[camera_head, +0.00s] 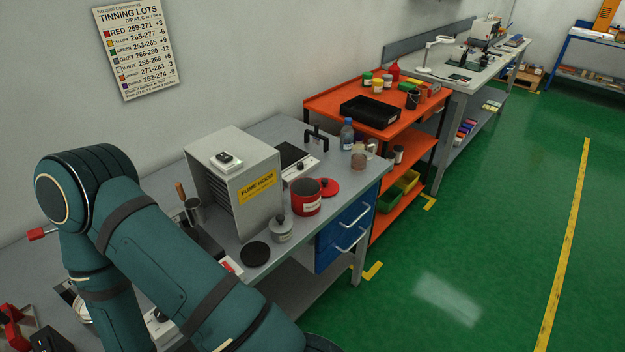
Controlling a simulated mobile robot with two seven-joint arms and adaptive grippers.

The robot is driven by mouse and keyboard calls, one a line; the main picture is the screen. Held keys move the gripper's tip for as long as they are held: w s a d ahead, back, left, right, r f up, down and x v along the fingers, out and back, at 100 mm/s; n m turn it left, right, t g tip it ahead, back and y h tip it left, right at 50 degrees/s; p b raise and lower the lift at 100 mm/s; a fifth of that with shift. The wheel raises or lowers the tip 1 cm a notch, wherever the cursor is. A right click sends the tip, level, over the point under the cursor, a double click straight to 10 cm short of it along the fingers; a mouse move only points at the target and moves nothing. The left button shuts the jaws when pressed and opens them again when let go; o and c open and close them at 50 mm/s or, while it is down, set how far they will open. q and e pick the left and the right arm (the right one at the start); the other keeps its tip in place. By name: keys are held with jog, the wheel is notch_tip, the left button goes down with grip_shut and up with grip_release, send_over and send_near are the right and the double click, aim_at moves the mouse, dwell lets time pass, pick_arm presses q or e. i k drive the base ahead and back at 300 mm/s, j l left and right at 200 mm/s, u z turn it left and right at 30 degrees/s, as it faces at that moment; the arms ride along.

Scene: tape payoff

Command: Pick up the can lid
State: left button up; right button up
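The red can lid (329,189) lies on the grey workbench, at the right of an open red can (306,198) with a pale label. It seems to lie flat, with a small raised part on top. It is close to the can; I cannot tell whether they touch. My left arm crosses the lower left of the head view, and its gripper is outside the picture. My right gripper is not in view either.
A grey fume hood (228,186) stands left of the can. A lidded grey pot (281,229) and a black disc (255,254) are in front. A blue-capped bottle (347,135) and a glass jug (359,158) stand behind the lid. Green floor (450,250) is clear at the right.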

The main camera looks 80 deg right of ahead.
aim_at(329, 186)
jog(key=k+l+u, duration=0.2)
jog(key=l, duration=0.25)
jog(key=k+l+u, duration=0.2)
jog(key=l, duration=0.2)
jog(key=k+l+u, duration=0.1)
jog(key=k+l, duration=0.5)
jog(key=l, duration=0.2)
jog(key=k+l+u, duration=0.15)
jog(key=k+l, duration=0.45)
jog(key=l, duration=0.15)
